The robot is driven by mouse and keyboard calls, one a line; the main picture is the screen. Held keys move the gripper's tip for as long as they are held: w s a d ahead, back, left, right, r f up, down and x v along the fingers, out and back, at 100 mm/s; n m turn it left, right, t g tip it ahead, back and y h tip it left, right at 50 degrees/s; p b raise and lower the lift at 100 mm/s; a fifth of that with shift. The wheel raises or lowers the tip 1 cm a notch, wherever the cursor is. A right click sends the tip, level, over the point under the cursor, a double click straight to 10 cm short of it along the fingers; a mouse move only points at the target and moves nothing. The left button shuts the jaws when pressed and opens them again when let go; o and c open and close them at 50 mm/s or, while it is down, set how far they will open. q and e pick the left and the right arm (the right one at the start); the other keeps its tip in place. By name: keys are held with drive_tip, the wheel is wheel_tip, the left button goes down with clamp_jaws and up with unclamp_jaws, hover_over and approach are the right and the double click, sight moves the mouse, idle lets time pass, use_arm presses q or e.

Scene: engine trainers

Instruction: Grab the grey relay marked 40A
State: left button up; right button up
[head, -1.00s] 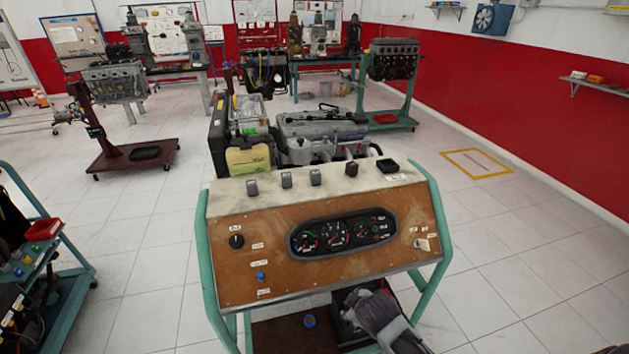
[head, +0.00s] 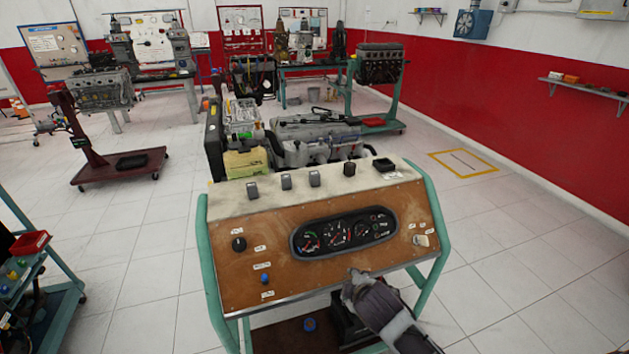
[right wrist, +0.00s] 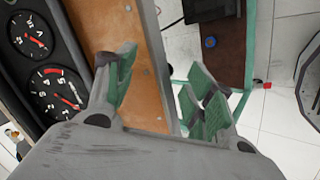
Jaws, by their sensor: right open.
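Three small grey relays stand in a row on the pale top ledge of the engine trainer's panel: a left one (head: 252,190), a middle one (head: 286,182) and a right one (head: 314,178). A darker, near-black relay (head: 350,169) stands right of them. Their markings are too small to read, so I cannot tell which is 40A. My right gripper (head: 354,281) is in front of the panel's lower edge, below the gauges and well short of the relays. In the right wrist view its green-padded fingers (right wrist: 161,88) are apart and empty. My left gripper is out of view.
The brown panel (head: 240,275) with its gauge cluster (head: 343,232) slopes down from the ledge, framed by green tubes. A black square box (head: 384,165) sits at the ledge's right end. The engine (head: 315,140) stands behind. Floor is free to the right.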

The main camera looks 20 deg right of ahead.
sight(318, 175)
drive_tip(key=w+r+n+t, duration=0.1)
drive_tip(key=w+r+n, duration=0.1)
drive_tip(key=r+n, duration=0.1)
drive_tip(key=w+r+n+t, duration=0.2)
drive_tip(key=w+r+n, duration=0.1)
drive_tip(key=w+r+n+t, duration=0.2)
drive_tip(key=w+r+n, duration=0.1)
drive_tip(key=n, duration=0.1)
drive_tip(key=shift+w+a+r, duration=0.1)
drive_tip(key=shift+w+r, duration=0.1)
drive_tip(key=shift+r, duration=0.05)
drive_tip(key=w+r+n+t, duration=0.1)
drive_tip(key=r+n, duration=0.2)
drive_tip(key=n, duration=0.1)
drive_tip(key=w+r+n+t+y, duration=0.1)
drive_tip(key=w+r+n+t, duration=0.1)
drive_tip(key=r+n, duration=0.1)
drive_tip(key=w+a+r+n+t, duration=0.1)
drive_tip(key=w+r+n, duration=0.1)
drive_tip(key=n, duration=0.3)
drive_tip(key=shift+w+r+n+y, duration=0.3)
drive_tip(key=shift+r+y, duration=0.1)
drive_tip(key=shift+r, duration=0.2)
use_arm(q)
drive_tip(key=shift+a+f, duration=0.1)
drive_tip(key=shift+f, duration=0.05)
use_arm(e)
drive_tip(key=shift+w+a+r+n+t+y, duration=0.2)
drive_tip(key=shift+r+n+t+y, duration=0.3)
drive_tip(key=shift+n, duration=0.6)
